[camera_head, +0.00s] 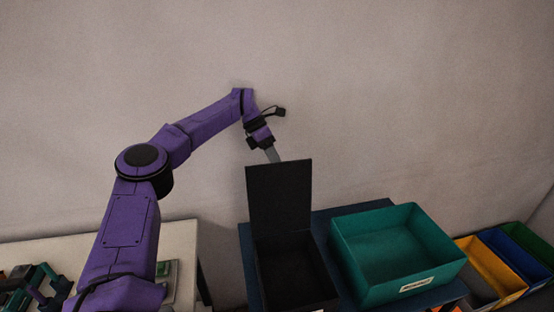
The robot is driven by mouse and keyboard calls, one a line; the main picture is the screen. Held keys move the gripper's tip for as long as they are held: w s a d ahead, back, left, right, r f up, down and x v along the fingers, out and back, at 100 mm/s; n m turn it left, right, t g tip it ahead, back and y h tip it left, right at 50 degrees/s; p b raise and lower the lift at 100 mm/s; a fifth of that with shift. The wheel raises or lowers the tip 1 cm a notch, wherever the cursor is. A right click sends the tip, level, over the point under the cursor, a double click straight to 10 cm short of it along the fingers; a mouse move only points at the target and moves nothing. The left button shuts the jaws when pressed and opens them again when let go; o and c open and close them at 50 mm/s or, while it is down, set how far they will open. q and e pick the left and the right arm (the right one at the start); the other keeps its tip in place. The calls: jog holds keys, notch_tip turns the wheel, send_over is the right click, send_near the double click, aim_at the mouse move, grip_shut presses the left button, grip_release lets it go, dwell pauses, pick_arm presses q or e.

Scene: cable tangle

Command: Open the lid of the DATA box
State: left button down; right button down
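A black box (290,285) stands on the blue table, and no DATA label on it is readable. Its black lid (279,195) stands upright at the box's back edge, and the dark inside shows. My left gripper (271,154) is just above and behind the lid's top edge, pointing down. A grey finger shows there, and its lower end is hidden by the lid. I cannot tell whether the gripper touches the lid. My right gripper is not in view.
A teal bin (440,270) with a white label stands right of the black box. Yellow (497,268), blue (520,250) and green (532,240) bins are at the far right. A pale table (190,240) with parts is at left. A plain wall is behind.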

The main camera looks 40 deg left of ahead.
pick_arm(q)
jog(key=shift+s+f, duration=0.15)
jog(key=shift+f, duration=0.8)
jog(key=c, duration=1)
grip_release()
jog(key=shift+d, duration=0.1)
jog(key=shift+o, duration=0.2)
jog(key=shift+s+r, duration=0.1)
jog(key=w+v, duration=0.1)
jog(key=v, duration=0.7)
jog(key=shift+s+r, duration=0.3)
jog(key=shift+r, duration=0.2)
jog(key=shift+d, duration=0.1)
